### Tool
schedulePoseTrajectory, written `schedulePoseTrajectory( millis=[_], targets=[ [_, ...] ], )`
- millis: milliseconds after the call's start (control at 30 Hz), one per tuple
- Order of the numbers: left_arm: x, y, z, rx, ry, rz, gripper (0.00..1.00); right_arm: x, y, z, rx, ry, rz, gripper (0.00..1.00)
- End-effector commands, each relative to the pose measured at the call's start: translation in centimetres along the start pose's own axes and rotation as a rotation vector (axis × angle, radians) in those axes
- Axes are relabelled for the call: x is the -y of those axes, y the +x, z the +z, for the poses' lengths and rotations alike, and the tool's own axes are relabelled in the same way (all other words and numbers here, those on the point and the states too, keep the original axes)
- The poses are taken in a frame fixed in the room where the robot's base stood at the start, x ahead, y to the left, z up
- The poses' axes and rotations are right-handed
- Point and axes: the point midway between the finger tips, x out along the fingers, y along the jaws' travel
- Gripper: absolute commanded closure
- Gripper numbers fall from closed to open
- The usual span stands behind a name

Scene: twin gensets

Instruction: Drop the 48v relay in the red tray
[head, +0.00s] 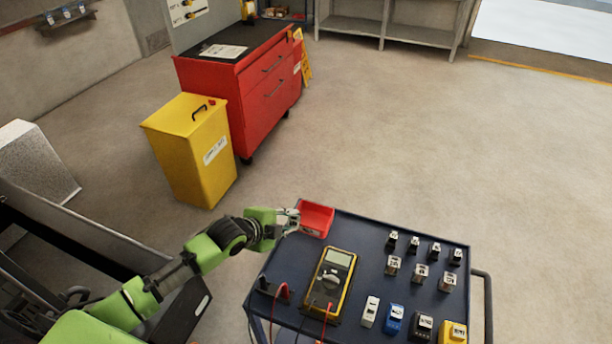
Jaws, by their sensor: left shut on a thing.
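The red tray (316,229) is a small open bin at the back left corner of the dark blue cart top. My left gripper (293,217) is at the tray's left edge, shut on a small relay that is mostly hidden by the fingers; its label cannot be read. I cannot tell whether the held relay is over the tray or just beside it. Several other relays stand in rows on the cart, including black ones (413,244) at the back and pale ones (420,273) in the middle row. Their labels are too small to read. My right gripper is not in view.
A yellow multimeter (331,279) with red leads lies just in front of the tray. White, blue, black and yellow devices (394,320) line the cart's front right. A yellow bin (194,155) and red tool cabinet (267,88) stand behind. The floor right of them is clear.

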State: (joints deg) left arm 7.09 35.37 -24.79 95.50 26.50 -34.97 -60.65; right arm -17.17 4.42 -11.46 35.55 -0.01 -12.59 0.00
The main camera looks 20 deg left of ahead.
Motion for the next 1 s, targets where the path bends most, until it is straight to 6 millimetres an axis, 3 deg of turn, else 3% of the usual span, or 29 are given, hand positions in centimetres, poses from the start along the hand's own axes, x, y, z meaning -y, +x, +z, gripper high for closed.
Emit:
schedulePoseTrajectory(
  millis=[33,200,400,633,1000],
  targets=[
    [2.2,0.0,-0.3,-0.020,0.005,0.027,1.00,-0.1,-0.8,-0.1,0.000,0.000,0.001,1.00],
    [7.3,0.0,-2.4,-0.105,0.037,0.174,1.00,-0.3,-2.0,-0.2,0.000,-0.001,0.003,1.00],
    [10.9,-0.7,-4.1,-0.153,0.067,0.268,1.00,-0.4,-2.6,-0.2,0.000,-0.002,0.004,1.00],
    [11.4,-0.7,-4.6,-0.166,0.074,0.295,1.00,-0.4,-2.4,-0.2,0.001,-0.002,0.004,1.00],
    [8.9,1.3,-3.7,-0.166,0.072,0.293,1.00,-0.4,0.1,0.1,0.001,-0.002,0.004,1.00]
  ],
)
